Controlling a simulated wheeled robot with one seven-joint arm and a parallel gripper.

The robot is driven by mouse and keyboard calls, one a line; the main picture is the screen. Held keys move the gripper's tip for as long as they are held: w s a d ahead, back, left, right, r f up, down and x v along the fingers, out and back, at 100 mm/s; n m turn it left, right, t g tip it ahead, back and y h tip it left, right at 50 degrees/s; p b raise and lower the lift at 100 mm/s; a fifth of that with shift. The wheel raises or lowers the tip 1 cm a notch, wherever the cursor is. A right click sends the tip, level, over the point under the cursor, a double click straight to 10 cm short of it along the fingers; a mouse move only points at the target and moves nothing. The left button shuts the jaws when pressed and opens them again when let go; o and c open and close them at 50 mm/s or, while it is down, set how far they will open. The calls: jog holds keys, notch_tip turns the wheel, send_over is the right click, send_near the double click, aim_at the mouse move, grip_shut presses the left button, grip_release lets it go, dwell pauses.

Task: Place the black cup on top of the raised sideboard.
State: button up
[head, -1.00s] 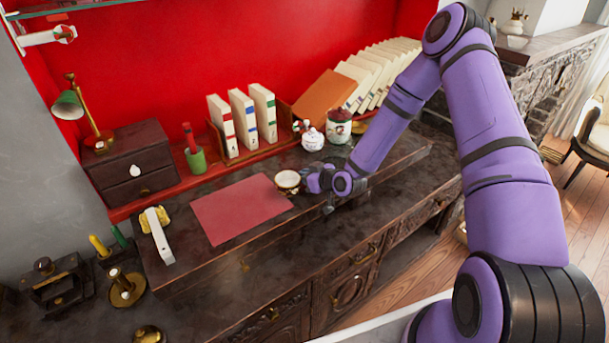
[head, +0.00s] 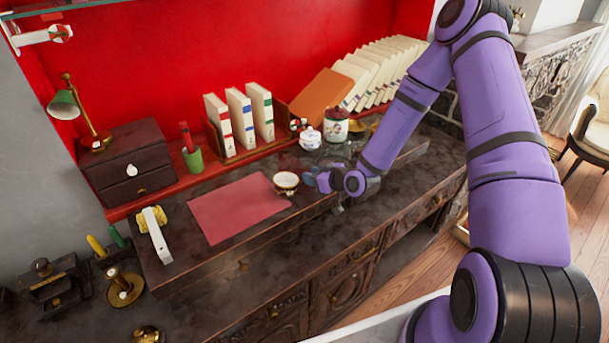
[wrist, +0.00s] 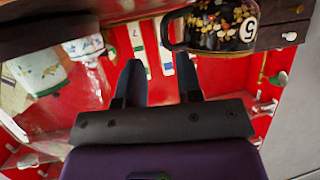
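The black cup (wrist: 222,25) shows near the top of the wrist view, with a flower pattern, a white "5" disc and a handle on its left. In the head view a small cup with a pale inside (head: 286,180), seemingly the same one, stands upright at the right end of the red mat, on the raised top of the sideboard (head: 232,257). My gripper (head: 318,180) is just right of it. In the wrist view the two dark fingers (wrist: 158,85) are apart with nothing between them. The cup is beyond the fingertips, off to the right.
The red mat (head: 238,207) lies left of the cup. A white lidded pot (head: 310,139) and a taller jar (head: 336,125) stand behind my gripper. Several books (head: 240,118), a green holder (head: 194,159) and a small drawer box (head: 130,165) line the back.

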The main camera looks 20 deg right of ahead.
jog(key=v, duration=0.7)
jog(key=s+d+r+g+h, duration=0.1)
jog(key=s+r+h, duration=0.15)
jog(key=r, duration=0.55)
jog(key=s+d+r+m+g+h, duration=0.1)
jog(key=s+d+r+g+h, duration=0.15)
jog(key=r, duration=0.55)
jog(key=s+d+r+g+h, duration=0.1)
jog(key=s+r+h, duration=0.15)
jog(key=r, duration=0.55)
jog(key=s+a+r+m, duration=0.1)
jog(key=s+r, duration=0.3)
jog(key=s, duration=0.3)
jog(key=s+a+r+m+g, duration=0.1)
jog(key=s+r, duration=0.3)
jog(key=s, duration=0.4)
jog(key=s+a+r+m+g, duration=0.1)
jog(key=s+r+m, duration=0.1)
jog(key=s+r, duration=0.3)
jog(key=s+y, duration=0.1)
jog(key=s, duration=0.2)
jog(key=shift+m, duration=0.4)
